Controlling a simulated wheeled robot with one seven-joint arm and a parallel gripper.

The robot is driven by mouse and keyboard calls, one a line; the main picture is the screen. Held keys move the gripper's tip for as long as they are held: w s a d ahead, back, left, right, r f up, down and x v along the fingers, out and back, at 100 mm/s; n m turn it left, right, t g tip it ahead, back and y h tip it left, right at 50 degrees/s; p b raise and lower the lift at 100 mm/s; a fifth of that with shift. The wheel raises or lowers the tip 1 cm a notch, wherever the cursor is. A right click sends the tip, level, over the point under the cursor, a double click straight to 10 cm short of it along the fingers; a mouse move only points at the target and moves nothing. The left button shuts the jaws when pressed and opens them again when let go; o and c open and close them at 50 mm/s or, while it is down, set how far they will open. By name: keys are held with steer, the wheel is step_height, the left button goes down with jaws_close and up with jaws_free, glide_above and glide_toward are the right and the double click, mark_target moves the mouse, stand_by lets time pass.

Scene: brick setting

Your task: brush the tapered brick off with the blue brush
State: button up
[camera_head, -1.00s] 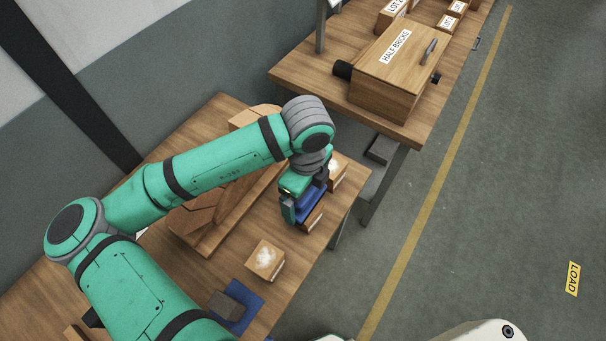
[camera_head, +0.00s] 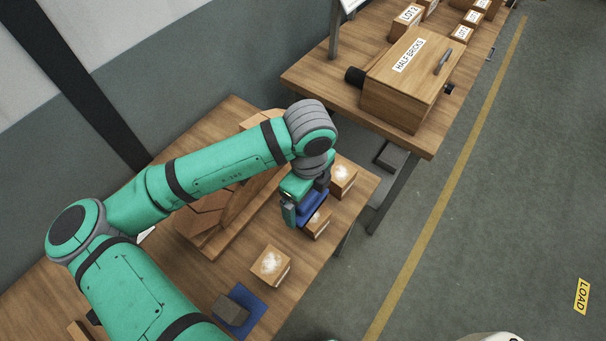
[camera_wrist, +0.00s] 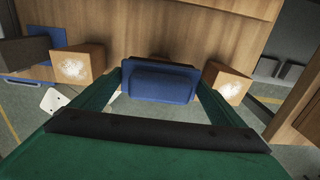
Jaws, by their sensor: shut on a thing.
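My gripper (camera_head: 307,200) is shut on the blue brush (camera_head: 313,209), with a finger on either side of it. The brush also shows in the wrist view (camera_wrist: 160,84), between the fingers. In the head view it is over or against the upper-left part of a middle brick (camera_head: 319,225), whose visible top has pale dust. I cannot tell whether they touch. A near dusty brick (camera_head: 270,265) and a far dusty brick (camera_head: 343,178) stand on either side. I cannot tell surely which brick is tapered.
A dark grey block (camera_head: 230,309) sits on a blue mat (camera_head: 252,301) near the table's front. A wooden rack (camera_head: 235,222) stands left of the bricks. Beyond a gap, another table (camera_head: 308,76) bears a "HALF BRICKS" box (camera_head: 405,85) and several small labelled boxes.

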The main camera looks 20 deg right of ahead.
step_height(320, 180, up, 2)
steer(key=shift+d+r, duration=0.15)
steer(key=shift+r, duration=0.1)
step_height(320, 180, up, 2)
steer(key=shift+r, duration=0.1)
steer(key=shift+s+r, duration=0.15)
steer(key=shift+r, duration=1.6)
